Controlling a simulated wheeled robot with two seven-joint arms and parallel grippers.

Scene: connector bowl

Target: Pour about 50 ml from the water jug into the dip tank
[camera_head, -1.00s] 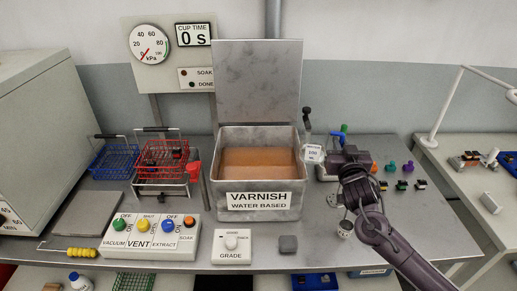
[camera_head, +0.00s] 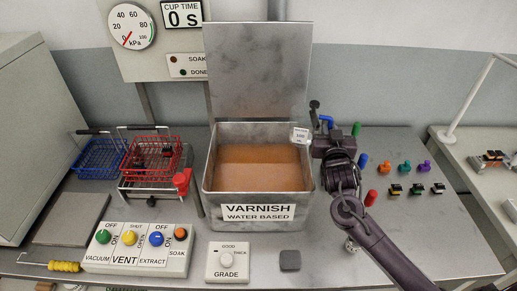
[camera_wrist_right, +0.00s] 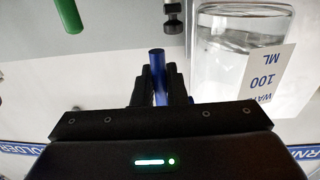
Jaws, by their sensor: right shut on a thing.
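The water jug (camera_head: 300,136), a small clear vessel with a white 100 ML label, is held up at the right rear rim of the dip tank in the head view. The tank (camera_head: 209,160) is an open metal box marked VARNISH, with brown liquid inside. My right gripper (camera_head: 322,143) is just right of the tank. In the right wrist view, its fingers (camera_wrist_right: 160,85) are shut on the jug's blue handle (camera_wrist_right: 158,62). The clear jug also shows there (camera_wrist_right: 225,45), with water visible. I cannot tell its exact tilt. My left gripper is not in view.
The raised metal lid (camera_head: 258,70) stands behind the tank. A red wire basket (camera_head: 150,160) and a blue one (camera_head: 98,158) stand at left. The switch panel (camera_head: 135,262) and grade meter (camera_head: 228,262) lie in front. Small coloured parts (camera_head: 404,168) stand at right.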

